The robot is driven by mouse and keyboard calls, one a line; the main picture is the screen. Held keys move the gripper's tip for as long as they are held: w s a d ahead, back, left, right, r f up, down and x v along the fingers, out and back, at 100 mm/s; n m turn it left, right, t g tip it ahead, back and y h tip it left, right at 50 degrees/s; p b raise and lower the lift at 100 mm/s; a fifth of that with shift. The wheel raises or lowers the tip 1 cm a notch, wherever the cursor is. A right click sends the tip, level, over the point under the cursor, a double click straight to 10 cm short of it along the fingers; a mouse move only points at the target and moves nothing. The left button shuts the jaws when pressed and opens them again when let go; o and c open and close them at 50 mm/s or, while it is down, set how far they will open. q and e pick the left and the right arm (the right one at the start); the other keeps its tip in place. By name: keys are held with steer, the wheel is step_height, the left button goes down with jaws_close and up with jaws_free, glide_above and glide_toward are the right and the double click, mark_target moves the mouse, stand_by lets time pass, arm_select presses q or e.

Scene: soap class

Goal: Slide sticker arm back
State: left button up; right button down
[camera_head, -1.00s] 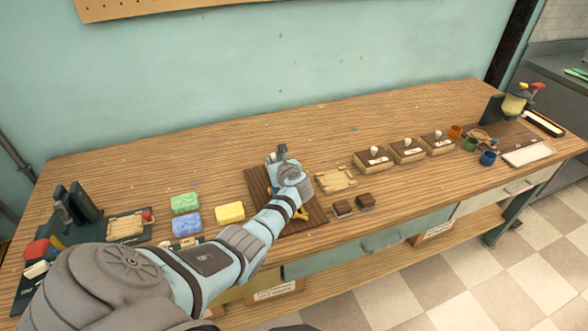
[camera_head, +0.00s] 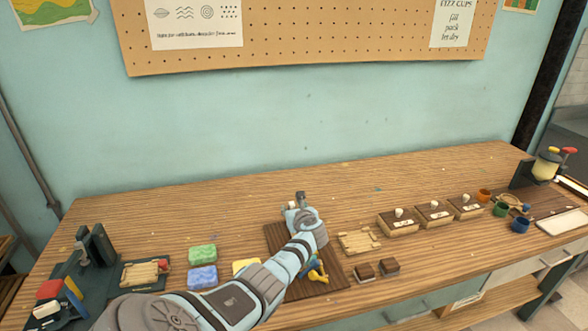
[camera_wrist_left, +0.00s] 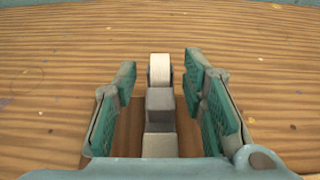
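The sticker arm seems to be the narrow grey piece (camera_wrist_left: 160,100) with a pale roller (camera_wrist_left: 159,69) at its far end, in the left wrist view. My left gripper (camera_wrist_left: 160,82) has its two teal fingers apart, one on each side of this piece, with a gap on both sides. In the head view my left gripper (camera_head: 300,212) is over the far part of a dark brown board (camera_head: 276,238). A small grey tip (camera_head: 300,198) shows just beyond it. My wrist hides most of the device there. My right gripper is not in view.
Green (camera_head: 202,255) and blue (camera_head: 203,277) soap bars lie left of the board, with a yellow bar (camera_head: 246,265) partly behind my arm. The bench behind the board is clear.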

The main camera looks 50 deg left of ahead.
arm_select(q)
steer(key=v, duration=1.2)
steer(key=shift+a, duration=0.1)
